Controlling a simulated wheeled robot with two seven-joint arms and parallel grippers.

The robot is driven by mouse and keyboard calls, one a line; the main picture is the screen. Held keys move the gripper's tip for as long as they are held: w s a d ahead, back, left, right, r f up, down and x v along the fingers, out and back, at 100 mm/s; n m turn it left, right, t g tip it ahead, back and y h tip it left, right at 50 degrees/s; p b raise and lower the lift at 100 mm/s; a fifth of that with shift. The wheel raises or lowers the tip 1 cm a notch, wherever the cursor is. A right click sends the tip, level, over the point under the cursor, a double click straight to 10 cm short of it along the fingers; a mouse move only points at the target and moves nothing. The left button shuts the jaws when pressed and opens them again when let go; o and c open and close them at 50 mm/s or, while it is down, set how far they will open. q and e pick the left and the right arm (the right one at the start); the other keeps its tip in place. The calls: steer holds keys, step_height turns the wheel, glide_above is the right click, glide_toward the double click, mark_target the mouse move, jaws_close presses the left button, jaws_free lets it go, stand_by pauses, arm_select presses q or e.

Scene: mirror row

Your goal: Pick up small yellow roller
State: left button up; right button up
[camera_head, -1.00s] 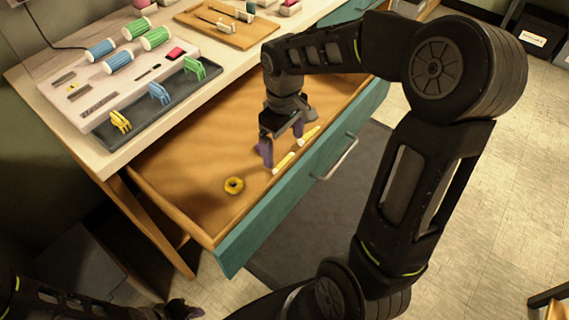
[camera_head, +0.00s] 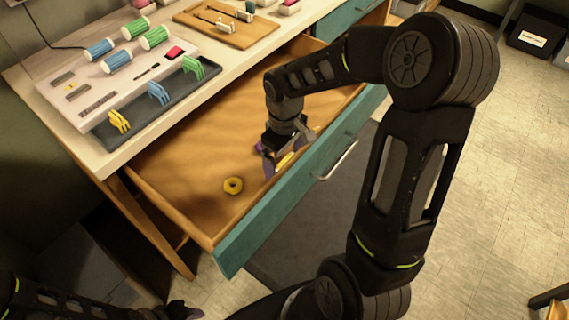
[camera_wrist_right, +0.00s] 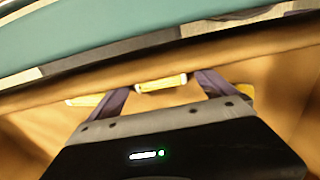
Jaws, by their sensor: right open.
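A small yellow roller (camera_head: 285,160) lies in the open drawer near its front wall, partly hidden by my right gripper (camera_head: 286,154). In the right wrist view, this roller (camera_wrist_right: 162,83) shows between the two purple fingers of my open right gripper (camera_wrist_right: 163,87); whether they touch it I cannot tell. A second yellow roller (camera_wrist_right: 85,100) lies just outside the left finger in that view.
The wooden drawer (camera_head: 190,180) has a teal front (camera_head: 250,240) with a metal handle (camera_head: 337,160). On the worktop above stand a rack (camera_head: 100,80) of blue and green spools, a grey tray (camera_head: 140,120) with coloured clips, and a wooden board (camera_head: 230,32). The drawer's left part is mostly clear.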

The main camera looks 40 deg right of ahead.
steer(key=shift+c, duration=0.2)
stand_by(0.3)
steer(key=c, duration=1.4)
